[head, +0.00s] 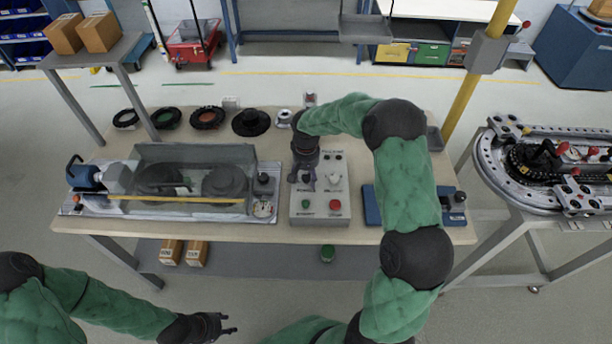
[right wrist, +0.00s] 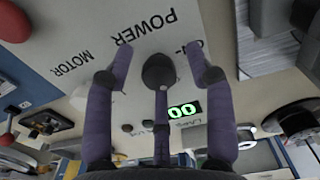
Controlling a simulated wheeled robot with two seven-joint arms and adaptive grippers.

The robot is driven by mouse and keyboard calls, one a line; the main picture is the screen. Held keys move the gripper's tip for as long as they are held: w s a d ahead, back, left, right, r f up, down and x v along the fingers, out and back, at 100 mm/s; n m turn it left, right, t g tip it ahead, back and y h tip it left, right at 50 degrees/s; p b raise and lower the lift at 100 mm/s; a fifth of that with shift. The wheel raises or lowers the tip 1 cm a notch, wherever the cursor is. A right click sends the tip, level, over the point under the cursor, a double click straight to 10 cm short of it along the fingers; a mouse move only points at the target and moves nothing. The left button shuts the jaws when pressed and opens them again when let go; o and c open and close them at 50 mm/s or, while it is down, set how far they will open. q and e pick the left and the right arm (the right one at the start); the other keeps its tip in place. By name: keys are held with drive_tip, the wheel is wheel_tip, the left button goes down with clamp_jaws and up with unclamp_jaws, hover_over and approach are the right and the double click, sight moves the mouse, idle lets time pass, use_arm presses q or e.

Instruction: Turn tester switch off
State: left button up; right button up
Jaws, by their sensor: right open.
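The tester's grey control panel (head: 320,215) stands on the table, with a green button (head: 306,204) and a red button (head: 336,204) at its front. My right gripper (head: 305,181) is over its left part, pointing down, and partly hides it. In the right wrist view the panel face (right wrist: 85,35) shows the words POWER and MOTOR. A dark round-ended switch lever (right wrist: 158,72) appears between the two open fingers of my right gripper (right wrist: 163,75), with gaps on both sides. I cannot tell its on or off position. My left gripper (head: 233,324) is open and empty, low in front of the table.
A clear-covered test rig (head: 190,180) stands left of the panel. A blue device (head: 372,205) is right of it, partly behind my right arm. Several dark rings (head: 207,117) lie at the table's back. The ring track (head: 490,165) is at the far right.

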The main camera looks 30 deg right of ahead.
sight(306, 176)
wheel_tip(306, 176, up, 12)
idle(0.5)
use_arm(q)
drive_tip(key=shift+s, duration=0.1)
use_arm(e)
drive_tip(key=shift+f, duration=0.1)
